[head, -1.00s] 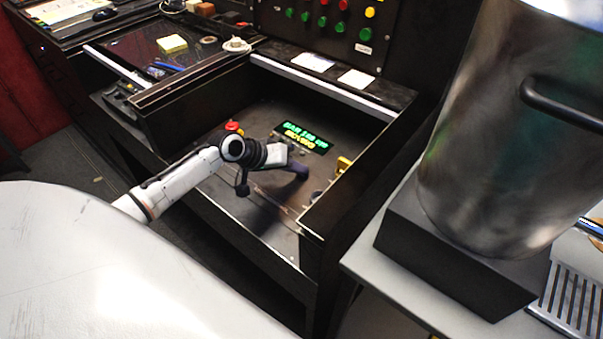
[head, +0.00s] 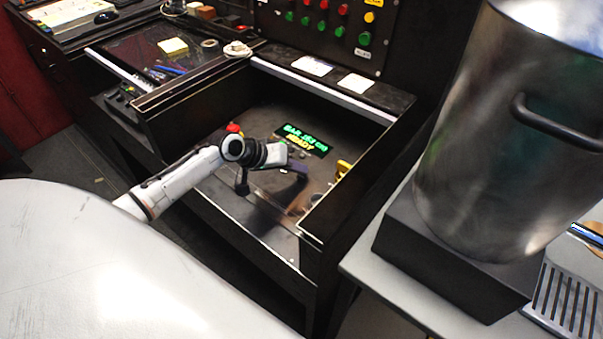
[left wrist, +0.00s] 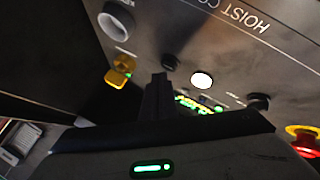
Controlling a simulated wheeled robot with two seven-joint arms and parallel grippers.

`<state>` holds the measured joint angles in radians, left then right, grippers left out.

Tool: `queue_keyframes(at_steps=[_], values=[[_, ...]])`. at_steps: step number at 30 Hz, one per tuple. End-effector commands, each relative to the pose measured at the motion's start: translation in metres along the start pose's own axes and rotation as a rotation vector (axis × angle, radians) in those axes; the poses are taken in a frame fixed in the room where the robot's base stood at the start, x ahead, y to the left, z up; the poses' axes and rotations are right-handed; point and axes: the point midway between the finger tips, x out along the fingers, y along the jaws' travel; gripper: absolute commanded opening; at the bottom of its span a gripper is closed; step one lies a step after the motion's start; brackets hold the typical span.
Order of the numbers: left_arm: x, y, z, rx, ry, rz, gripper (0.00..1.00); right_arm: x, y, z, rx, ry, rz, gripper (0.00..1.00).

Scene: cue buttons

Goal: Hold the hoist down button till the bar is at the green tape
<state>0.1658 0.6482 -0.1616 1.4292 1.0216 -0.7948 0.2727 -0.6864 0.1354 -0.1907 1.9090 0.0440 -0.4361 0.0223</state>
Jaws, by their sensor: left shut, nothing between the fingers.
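The hoist panel (left wrist: 225,45), lettered "HOIST CO…", fills the upper part of the left wrist view. It carries a dark button (left wrist: 168,62), a lit white button (left wrist: 202,80) and another dark button (left wrist: 258,101); their small labels are unreadable. My left gripper (left wrist: 159,80) is shut and empty, its tips beside the first dark button; I cannot tell if they touch it. In the head view my left gripper (head: 298,167) is over the panel, in front of the display (head: 303,139). The display's lower line appears to read READY. The bar and green tape are not seen.
A red emergency stop (left wrist: 303,140) on yellow and a yellow switch (left wrist: 120,70) flank the buttons. Dark walls enclose the panel recess (head: 345,190). A large metal pot (head: 490,140) stands to the right on a dark block.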

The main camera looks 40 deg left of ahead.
Motion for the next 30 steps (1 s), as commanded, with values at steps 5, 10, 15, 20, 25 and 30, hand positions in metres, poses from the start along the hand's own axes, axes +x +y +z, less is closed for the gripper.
queue_keyframes(at_steps=[5, 10, 15, 20, 25, 30], values=[[-0.001, 0.001, -0.001, 0.000, 0.001, 0.001, 0.00, -0.001, 0.000, -0.001, 0.000, 0.000, 0.000, 0.26], [-0.001, 0.002, -0.002, 0.000, 0.002, 0.002, 0.00, -0.001, 0.000, -0.001, 0.000, 0.000, 0.000, 0.26], [-0.009, 0.007, -0.007, 0.000, 0.003, 0.002, 0.00, -0.009, -0.001, -0.009, 0.000, 0.000, 0.000, 0.26], [-0.021, 0.016, -0.016, 0.000, 0.002, 0.002, 0.00, -0.021, -0.002, -0.021, 0.000, 0.000, 0.000, 0.26], [-0.029, 0.022, -0.023, 0.002, 0.003, 0.001, 0.00, -0.022, -0.002, -0.022, 0.000, 0.002, 0.000, 0.26], [-0.036, 0.027, -0.027, 0.001, 0.003, 0.001, 0.00, -0.022, -0.002, -0.022, 0.000, 0.001, 0.000, 0.26]])
